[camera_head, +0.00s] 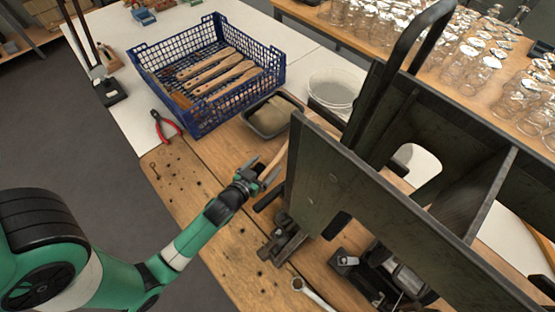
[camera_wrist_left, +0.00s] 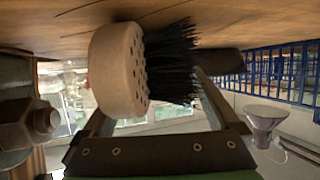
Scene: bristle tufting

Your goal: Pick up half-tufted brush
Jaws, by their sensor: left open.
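The half-tufted brush (camera_wrist_left: 118,70) shows close up in the left wrist view. It has a round, pale wooden end with rows of holes and a patch of black bristles on its right side. My left gripper (camera_head: 264,172) is open, with its fingers on either side of the brush in the left wrist view; I cannot tell whether they touch it. In the head view the gripper is beside a dark upright plate. A pale wooden piece just past the fingertips is mostly hidden, and I cannot tell if it is the brush. My right gripper is not in view.
A dark metal machine (camera_head: 340,185) stands close on the right. A blue crate (camera_head: 205,120) holds wooden handles. Near it are a grey tray (camera_head: 259,131), red pliers (camera_head: 167,128) and a clear bowl (camera_head: 335,87). A wrench (camera_head: 312,294) lies at the front.

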